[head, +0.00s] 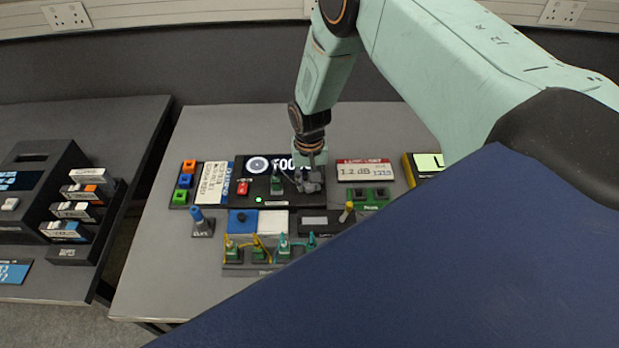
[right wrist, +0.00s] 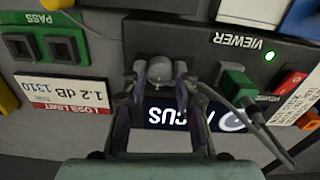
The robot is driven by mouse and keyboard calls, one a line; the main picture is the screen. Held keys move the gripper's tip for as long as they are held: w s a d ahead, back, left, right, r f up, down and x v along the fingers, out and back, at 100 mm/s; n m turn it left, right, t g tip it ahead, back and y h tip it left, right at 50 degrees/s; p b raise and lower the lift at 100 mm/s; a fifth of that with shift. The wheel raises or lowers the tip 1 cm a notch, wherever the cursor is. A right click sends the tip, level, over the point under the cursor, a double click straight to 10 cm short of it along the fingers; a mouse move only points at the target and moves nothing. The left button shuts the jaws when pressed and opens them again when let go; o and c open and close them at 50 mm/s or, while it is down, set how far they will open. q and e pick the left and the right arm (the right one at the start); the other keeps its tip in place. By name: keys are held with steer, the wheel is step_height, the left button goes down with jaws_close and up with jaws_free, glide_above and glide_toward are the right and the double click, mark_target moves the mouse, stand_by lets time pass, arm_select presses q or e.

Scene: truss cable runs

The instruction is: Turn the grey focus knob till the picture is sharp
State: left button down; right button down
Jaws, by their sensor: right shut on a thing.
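The black viewer (head: 248,199) stands on the table; its label shows in the right wrist view (right wrist: 205,42). Its screen (head: 258,164) shows a white ring and white letters. My right gripper (head: 310,184) hides part of the word in the head view. In the right wrist view the letters look legible, partly covered by a finger. The grey focus knob (right wrist: 159,70) sits between the fingertips of my right gripper (right wrist: 160,82), which is shut on it. The knob is mostly hidden in the head view. My left gripper is not in view.
A loss-limit card (head: 364,171) and green PASS block (head: 370,196) stand right of the viewer. A green connector (head: 276,184) with a cable and a red part (head: 242,187) sit close left of the gripper. Several cabled connectors (head: 283,250) stand in front.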

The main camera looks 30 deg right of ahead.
mark_target(310, 185)
steer(key=m+p, duration=0.1)
steer(key=m, duration=0.5)
steer(key=shift+m+p, duration=0.3)
stand_by(0.5)
steer(key=c, duration=1)
jaws_free()
steer(key=shift+d, duration=0.1)
step_height(310, 185, up, 12)
steer(key=shift+f, duration=0.1)
